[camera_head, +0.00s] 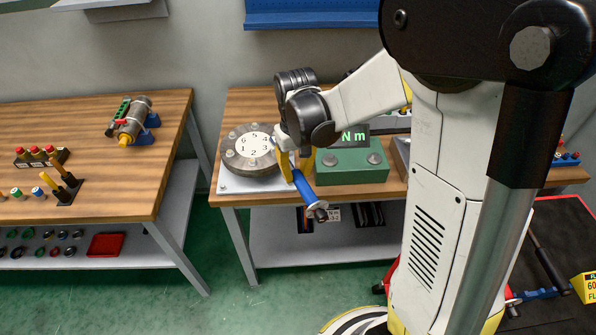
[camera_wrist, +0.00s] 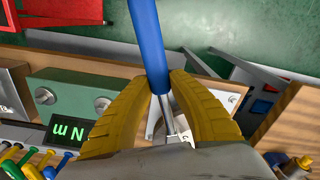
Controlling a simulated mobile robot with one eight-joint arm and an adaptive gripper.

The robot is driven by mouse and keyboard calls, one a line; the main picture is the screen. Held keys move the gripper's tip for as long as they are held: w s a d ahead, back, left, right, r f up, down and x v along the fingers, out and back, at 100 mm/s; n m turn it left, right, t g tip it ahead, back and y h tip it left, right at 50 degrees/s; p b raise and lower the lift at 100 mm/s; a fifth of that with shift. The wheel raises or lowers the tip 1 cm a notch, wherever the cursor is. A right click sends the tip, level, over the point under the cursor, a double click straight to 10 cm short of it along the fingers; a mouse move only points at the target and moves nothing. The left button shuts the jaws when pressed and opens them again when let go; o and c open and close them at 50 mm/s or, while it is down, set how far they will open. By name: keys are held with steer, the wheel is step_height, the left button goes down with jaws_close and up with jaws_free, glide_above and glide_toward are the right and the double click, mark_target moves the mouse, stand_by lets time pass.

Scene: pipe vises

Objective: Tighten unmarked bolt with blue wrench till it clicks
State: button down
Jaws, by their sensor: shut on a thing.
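My gripper (camera_head: 293,170), with yellow fingers, is shut on the blue wrench (camera_head: 304,188) at the front right of the flange. In the wrist view the fingers (camera_wrist: 160,88) close around the wrench where its blue handle (camera_wrist: 149,40) meets the silver shaft. The handle points out past the table's front edge in the head view. The round grey flange (camera_head: 232,160) has a white numbered disc (camera_head: 250,146) and bolts around its rim. The gripper and wrist cover its right side, so the unmarked bolt and the wrench head's seating cannot be made out.
A green box (camera_head: 352,176) with a lit "N m" display (camera_head: 355,135) stands close to the right of the flange. A second table (camera_head: 90,150) on the left holds a pipe piece (camera_head: 131,122) and small coloured parts. Green floor lies between the tables.

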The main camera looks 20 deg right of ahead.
stand_by(0.5)
steer(key=shift+w+d+n, duration=0.15)
steer(key=shift+d+n, duration=0.75)
steer(key=shift+d, duration=0.15)
steer(key=shift+r, duration=0.1)
steer(key=shift+r+p, duration=1.65)
steer(key=shift+r, duration=0.8)
